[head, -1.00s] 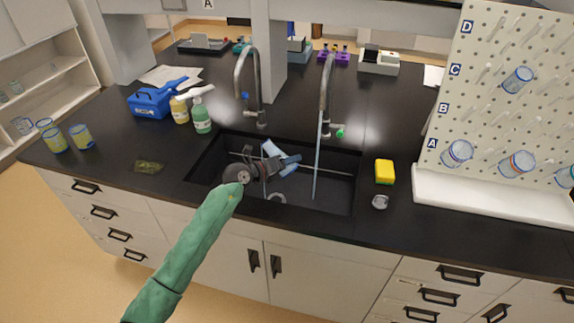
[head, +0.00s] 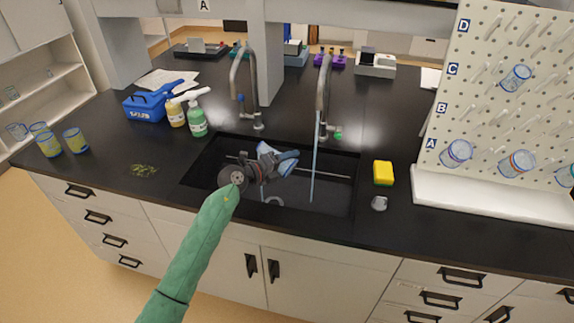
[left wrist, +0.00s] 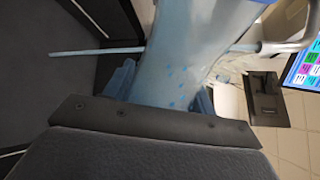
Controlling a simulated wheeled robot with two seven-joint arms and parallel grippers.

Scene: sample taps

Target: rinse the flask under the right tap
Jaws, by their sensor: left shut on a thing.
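The flask (head: 285,169) is pale blue and see-through, tilted over the black sink (head: 335,200). My left gripper (head: 277,158) is shut on it, with one blue finger across it. In the left wrist view the flask (left wrist: 190,55) fills the upper middle between the gripper's blue fingertips (left wrist: 163,90), with small blue specks on its wall. The right tap (head: 323,90) runs a thin water stream (head: 314,165) into the sink. In the head view the stream falls just right of the flask. In the wrist view the stream (left wrist: 95,50) passes behind it; I cannot tell whether they touch.
The left tap (head: 251,85) stands behind the sink, with no stream seen. Soap bottles (head: 196,121) and a blue box (head: 146,107) stand left. A yellow sponge (head: 383,172) lies right of the sink, before a pegboard (head: 510,90) with hung glassware.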

